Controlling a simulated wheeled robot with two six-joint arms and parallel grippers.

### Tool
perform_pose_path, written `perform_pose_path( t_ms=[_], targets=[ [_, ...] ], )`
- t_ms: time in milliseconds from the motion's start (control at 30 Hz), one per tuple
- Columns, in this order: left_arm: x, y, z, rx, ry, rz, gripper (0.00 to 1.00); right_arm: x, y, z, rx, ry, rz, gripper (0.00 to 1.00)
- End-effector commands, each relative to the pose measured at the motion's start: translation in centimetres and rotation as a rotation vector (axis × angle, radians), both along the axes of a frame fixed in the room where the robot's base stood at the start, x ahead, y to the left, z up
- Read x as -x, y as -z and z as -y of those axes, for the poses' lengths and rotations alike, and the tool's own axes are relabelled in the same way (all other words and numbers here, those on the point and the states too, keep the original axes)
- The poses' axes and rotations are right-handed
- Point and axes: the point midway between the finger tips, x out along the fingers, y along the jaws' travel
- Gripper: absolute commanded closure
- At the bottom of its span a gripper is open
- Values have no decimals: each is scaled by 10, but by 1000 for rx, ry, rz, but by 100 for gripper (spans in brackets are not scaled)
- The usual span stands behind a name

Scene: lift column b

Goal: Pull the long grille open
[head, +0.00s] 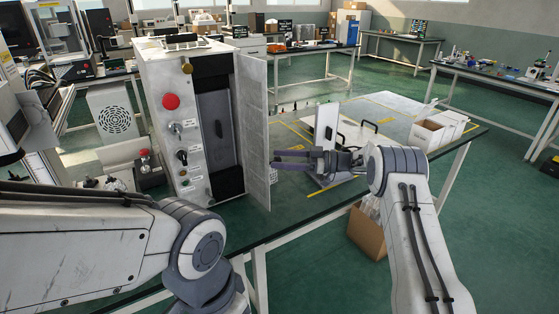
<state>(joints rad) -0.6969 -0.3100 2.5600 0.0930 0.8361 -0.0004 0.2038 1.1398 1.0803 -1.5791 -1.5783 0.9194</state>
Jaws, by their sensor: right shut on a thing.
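The long grille (254,125) is a tall, pale, finely textured panel at the right front edge of a white cabinet (160,75). It stands swung out, and the dark recess (215,120) behind it shows. My right gripper (275,160) reaches in from the right, with its fingers pointing left at the grille's free edge, low on the panel. It is shut on the grille; the exact contact at the fingertips is hard to see. My left arm crosses the lower left, in front of the cabinet, and its gripper is out of view.
The cabinet front carries a red button (171,101) and several knobs. The table (380,108) holds a white upright panel (326,122) behind my right gripper and white boxes (433,130) at the right. A cardboard box (367,235) stands below the table edge.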

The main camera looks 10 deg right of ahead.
Motion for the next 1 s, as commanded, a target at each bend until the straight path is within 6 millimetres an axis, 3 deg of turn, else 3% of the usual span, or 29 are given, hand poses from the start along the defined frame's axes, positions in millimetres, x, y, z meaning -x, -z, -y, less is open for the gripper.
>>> perform_pose_path(
  t_ms=[300,500,1000],
  targets=[
    [0,9,0,0,0,0,50,12,1,64,0,3,1,41],
    [0,12,0,0,0,0,50,18,1,89,1,-2,0,41],
    [0,12,0,0,0,0,50,13,-7,91,-1,33,14,41]
  ],
)
